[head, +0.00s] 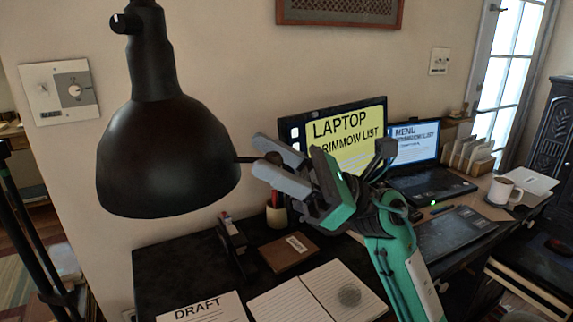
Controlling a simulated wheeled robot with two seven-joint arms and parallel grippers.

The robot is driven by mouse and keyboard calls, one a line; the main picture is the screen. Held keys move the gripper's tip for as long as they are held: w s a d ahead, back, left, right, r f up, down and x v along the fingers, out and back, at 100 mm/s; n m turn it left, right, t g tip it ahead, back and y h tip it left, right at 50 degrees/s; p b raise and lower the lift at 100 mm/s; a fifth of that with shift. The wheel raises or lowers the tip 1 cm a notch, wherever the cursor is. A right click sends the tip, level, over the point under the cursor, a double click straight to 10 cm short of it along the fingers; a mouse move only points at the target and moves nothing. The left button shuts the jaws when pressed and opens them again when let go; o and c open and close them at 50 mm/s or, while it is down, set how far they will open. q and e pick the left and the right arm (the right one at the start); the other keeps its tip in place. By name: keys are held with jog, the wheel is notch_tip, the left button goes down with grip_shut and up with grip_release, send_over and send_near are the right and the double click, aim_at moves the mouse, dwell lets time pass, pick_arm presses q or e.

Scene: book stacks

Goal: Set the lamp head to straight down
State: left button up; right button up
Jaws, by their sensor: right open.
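The black lamp head (167,158) hangs at the upper left, its wide opening facing mostly downward. Its rim looks a little higher on the right than on the left. A thin dark rod (246,159) sticks out from the right side of the shade. My right gripper (262,156) is open just right of the shade, with its two grey fingers pointing left toward it. The rod's end reaches the space at the fingertips; I cannot tell whether they touch it. My left gripper is not in view.
Below is a dark desk (190,262) with an open notebook (318,296), a draft sheet (200,308), a brown box (288,252) and a pen cup (276,216). A monitor (350,140), a laptop (430,184) and a white mug (502,192) stand behind and right of my arm.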

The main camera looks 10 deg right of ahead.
jog(key=shift+d+f, duration=0.2)
pick_arm(q)
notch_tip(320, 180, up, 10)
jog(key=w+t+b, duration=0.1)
jog(key=b, duration=0.3)
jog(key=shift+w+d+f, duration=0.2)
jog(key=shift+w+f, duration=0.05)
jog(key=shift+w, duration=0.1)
pick_arm(e)
jog(key=v, duration=1.3)
jog(key=shift+d, duration=0.1)
